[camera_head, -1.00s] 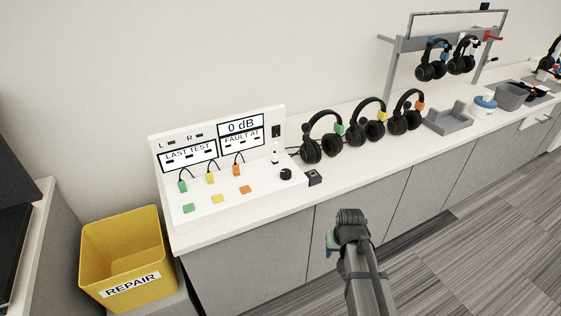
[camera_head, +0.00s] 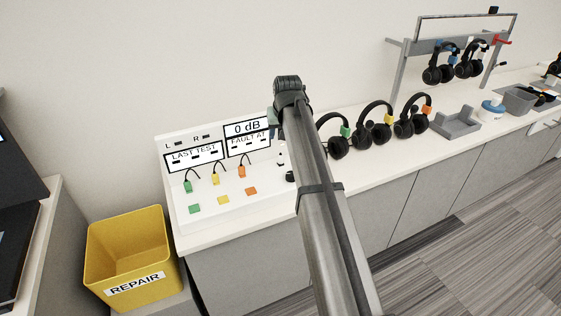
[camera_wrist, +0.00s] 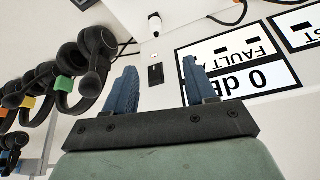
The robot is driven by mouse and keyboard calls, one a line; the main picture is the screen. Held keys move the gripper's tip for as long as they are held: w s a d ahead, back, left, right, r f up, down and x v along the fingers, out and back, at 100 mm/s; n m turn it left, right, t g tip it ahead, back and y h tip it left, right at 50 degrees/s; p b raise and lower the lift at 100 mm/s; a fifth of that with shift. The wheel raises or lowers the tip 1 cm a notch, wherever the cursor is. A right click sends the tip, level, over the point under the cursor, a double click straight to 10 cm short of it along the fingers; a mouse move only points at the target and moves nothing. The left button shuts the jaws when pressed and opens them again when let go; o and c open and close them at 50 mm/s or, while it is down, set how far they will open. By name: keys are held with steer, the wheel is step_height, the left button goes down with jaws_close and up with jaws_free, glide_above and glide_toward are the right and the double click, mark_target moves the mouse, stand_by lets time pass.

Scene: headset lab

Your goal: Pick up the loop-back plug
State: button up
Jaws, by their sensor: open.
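I cannot tell for certain which part is the loop-back plug. A small white piece with a dark part (camera_head: 281,158) stands at the right end of the white tester (camera_head: 225,207); it also shows in the wrist view (camera_wrist: 154,22), above and beyond my fingers. My gripper (camera_wrist: 160,80) is open and empty, its two blue fingers apart in front of the tester's upright panel. A black socket-like part (camera_wrist: 155,73) on the panel shows between them. In the head view my arm hides the fingertips and the bench just right of the tester.
Three headsets (camera_head: 372,130) stand on the bench right of the tester, close to my arm; they show at left in the wrist view (camera_wrist: 85,70). Cabled green, yellow and orange plugs (camera_head: 215,178) are on the tester. A yellow REPAIR bin (camera_head: 130,245) is at left.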

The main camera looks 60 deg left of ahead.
glide_above(281, 155)
steer(key=s+d, duration=0.1)
steer(key=d, duration=0.1)
step_height(281, 155, down, 8)
steer(key=shift+h, duration=0.3)
steer(key=shift+x, duration=2.8)
steer(key=shift+w+d, duration=0.15)
jaws_close()
